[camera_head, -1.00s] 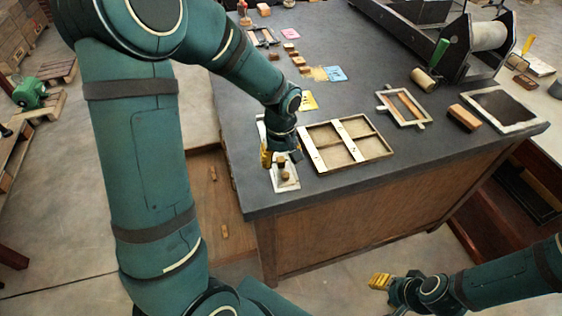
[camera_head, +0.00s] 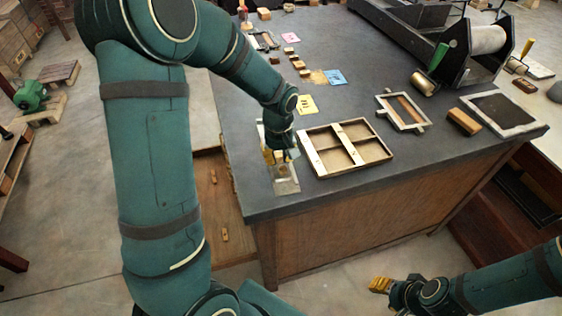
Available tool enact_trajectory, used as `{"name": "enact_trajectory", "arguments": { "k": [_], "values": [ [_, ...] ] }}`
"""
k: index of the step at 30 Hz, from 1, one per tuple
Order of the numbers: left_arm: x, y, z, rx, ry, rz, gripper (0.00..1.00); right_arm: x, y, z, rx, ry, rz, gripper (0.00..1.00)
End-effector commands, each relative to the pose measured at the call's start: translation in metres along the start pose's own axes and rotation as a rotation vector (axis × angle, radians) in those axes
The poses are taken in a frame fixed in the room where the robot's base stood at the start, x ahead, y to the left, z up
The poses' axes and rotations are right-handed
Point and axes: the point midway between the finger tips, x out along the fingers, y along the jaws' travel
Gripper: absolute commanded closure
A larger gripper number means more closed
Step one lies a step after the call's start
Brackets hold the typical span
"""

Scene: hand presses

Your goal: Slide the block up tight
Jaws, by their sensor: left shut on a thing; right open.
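My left gripper (camera_head: 280,155) points down over a narrow pale-edged tray (camera_head: 287,187) near the left front corner of the dark table. It is shut on a small block, which is mostly hidden between and behind the yellow fingertips. Whether the block touches an end or side of the tray cannot be told. The near part of the tray is bare. My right gripper (camera_head: 380,285) is open and empty, low in front of the table at the lower right.
A wooden frame with compartments (camera_head: 349,132) lies just right of my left gripper. Beyond it are a small frame (camera_head: 403,112), a wooden block (camera_head: 464,121), a framed dark plate (camera_head: 503,113) and a roller press (camera_head: 488,50). The table's front strip (camera_head: 330,187) is clear.

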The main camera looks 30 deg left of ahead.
Motion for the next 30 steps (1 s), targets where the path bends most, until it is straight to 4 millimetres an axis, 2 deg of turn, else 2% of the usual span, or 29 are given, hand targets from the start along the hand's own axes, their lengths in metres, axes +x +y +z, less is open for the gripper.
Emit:
{"name": "enact_trajectory", "arguments": {
  "k": [3, 6, 15, 16, 18, 30],
  "values": [
    [0.001, -0.001, -0.021, -0.003, -0.002, -0.002, 1.00, -0.004, -0.002, -0.002, 0.001, 0.003, 0.000, 0.53],
    [0.001, -0.001, -0.030, 0.000, -0.002, -0.002, 1.00, -0.005, -0.002, -0.002, 0.001, 0.005, 0.000, 0.53],
    [0.002, -0.001, -0.033, 0.000, 0.000, -0.001, 1.00, -0.004, -0.002, -0.002, 0.002, 0.005, 0.001, 0.53],
    [0.002, -0.001, -0.033, 0.000, 0.000, -0.001, 0.73, -0.004, -0.002, -0.002, 0.001, 0.005, 0.000, 0.53],
    [0.002, -0.001, -0.033, 0.000, 0.000, -0.001, 0.49, -0.004, -0.002, -0.002, 0.001, 0.005, 0.000, 0.53],
    [-0.003, 0.000, -0.033, 0.000, 0.000, 0.000, 0.47, -0.004, -0.002, -0.003, 0.001, 0.005, 0.000, 0.53]
  ]
}}
